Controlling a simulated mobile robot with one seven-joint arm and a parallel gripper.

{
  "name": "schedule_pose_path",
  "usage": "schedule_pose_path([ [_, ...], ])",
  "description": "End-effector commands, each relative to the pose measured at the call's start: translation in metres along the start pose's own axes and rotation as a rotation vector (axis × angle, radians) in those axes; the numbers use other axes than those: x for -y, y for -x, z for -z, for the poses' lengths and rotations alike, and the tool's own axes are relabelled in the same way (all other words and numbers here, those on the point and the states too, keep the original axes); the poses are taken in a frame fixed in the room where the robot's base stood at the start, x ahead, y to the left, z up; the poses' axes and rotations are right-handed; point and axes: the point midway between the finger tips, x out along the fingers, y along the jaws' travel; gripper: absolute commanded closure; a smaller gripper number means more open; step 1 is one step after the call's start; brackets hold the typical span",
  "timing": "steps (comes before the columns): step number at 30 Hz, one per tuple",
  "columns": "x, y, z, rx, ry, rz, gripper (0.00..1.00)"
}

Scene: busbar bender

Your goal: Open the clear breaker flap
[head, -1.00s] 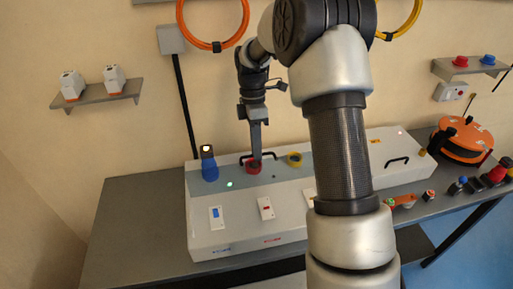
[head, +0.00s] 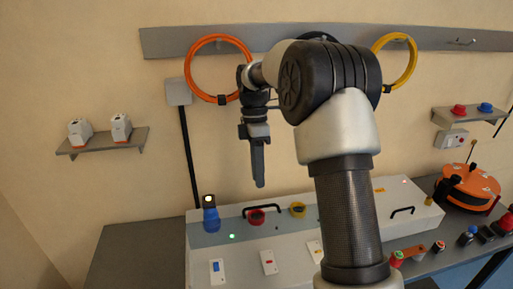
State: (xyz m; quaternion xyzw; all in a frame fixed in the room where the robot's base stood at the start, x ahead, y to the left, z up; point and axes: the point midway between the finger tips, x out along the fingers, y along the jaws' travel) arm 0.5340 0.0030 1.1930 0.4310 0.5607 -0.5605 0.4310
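My gripper (head: 260,184) hangs pointing down, above the back part of the white machine cabinet. I see it edge-on, so I cannot tell whether its fingers are apart; nothing shows hanging from it. Below it sit a red round fitting (head: 256,218) and a black handle (head: 270,208). On the sloped front are small white plates, one with a blue switch (head: 214,267) and one with a red switch (head: 268,263). Another pale plate (head: 314,250) is partly hidden by my arm. I cannot make out a clear flap on any of them.
A blue fitting (head: 211,220) with a lit top stands at the cabinet's left; a yellow ring (head: 297,209) is right of the red fitting. My arm covers the cabinet's middle. An orange reel (head: 467,188) and connectors stand at right. The table's left end (head: 130,260) is bare.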

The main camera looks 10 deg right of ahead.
Motion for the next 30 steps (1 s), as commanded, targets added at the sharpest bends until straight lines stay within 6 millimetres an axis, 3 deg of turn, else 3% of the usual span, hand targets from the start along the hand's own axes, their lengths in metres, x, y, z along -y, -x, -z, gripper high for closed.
schedule_pose_path([
  [6, -0.001, 0.051, 0.000, 0.000, 0.001, -0.003, 0.74],
  [12, 0.000, 0.077, 0.000, 0.000, 0.001, 0.001, 0.74],
  [23, 0.001, 0.084, 0.000, 0.000, 0.001, 0.003, 0.74],
  [24, 0.001, 0.084, 0.000, 0.000, 0.001, 0.003, 0.76],
  [28, 0.003, 0.083, 0.000, -0.002, -0.041, -0.015, 0.98],
  [30, 0.006, 0.081, -0.001, -0.008, -0.128, -0.050, 1.00],
])
